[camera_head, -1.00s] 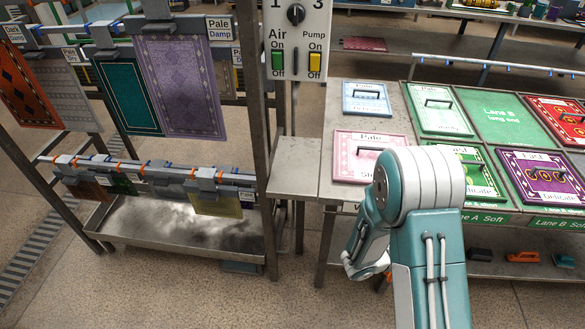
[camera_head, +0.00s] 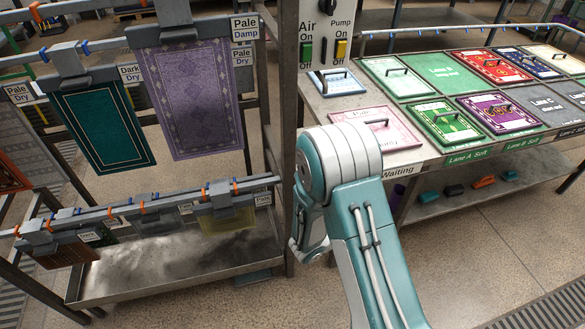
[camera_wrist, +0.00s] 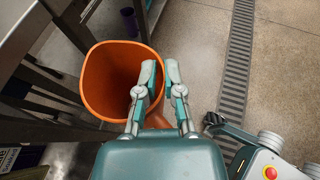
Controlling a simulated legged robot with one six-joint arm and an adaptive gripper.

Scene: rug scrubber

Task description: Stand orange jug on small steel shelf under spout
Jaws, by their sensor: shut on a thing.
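The orange jug (camera_wrist: 92,88) shows in the wrist view, its wide open mouth facing the camera. My gripper (camera_wrist: 160,72) is shut on the jug at its right side, near the rim. The exact contact on its handle or wall is partly hidden by the fingers. In the head view my arm covers the gripper and jug. The small steel shelf beside the control panel (camera_head: 326,38) is mostly or wholly hidden behind my arm. I cannot make out the spout.
A rug rack with a purple rug (camera_head: 188,100), a teal rug (camera_head: 102,120) and a metal drip tray (camera_head: 120,285) stands at left. A bench with colored lane panels (camera_head: 440,72) fills the right. A floor grate (camera_wrist: 237,60) crosses open floor.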

